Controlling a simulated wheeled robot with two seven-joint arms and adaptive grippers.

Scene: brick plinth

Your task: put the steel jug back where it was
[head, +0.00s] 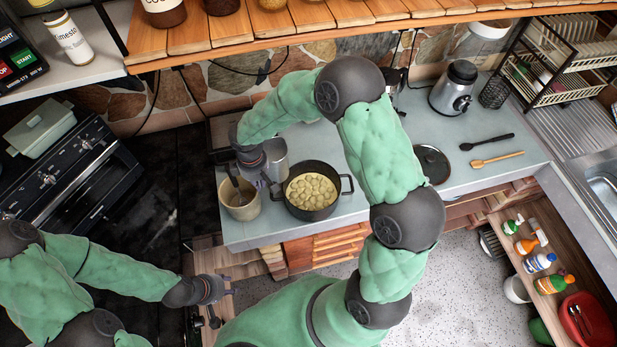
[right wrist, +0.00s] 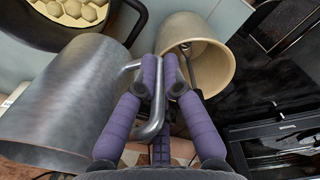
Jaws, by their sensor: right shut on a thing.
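The steel jug (head: 275,158) is in the head view, behind the pot and partly hidden by my right gripper (head: 255,172). In the right wrist view the jug (right wrist: 62,105) fills the left side. My right gripper (right wrist: 164,78) is shut on the jug's handle (right wrist: 154,125), which runs between its purple fingers. I cannot tell whether the jug's base touches the counter (head: 345,228). My left gripper (head: 222,294) is low in the head view, away from the jug, beside the counter's front left corner. Its fingers are too small to read.
A beige crock (head: 238,208) with a utensil stands close by; it also shows in the right wrist view (right wrist: 215,52). A black pot (head: 313,210) of pale food is right of it. A wooden shelf (head: 230,40) overhangs the back.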

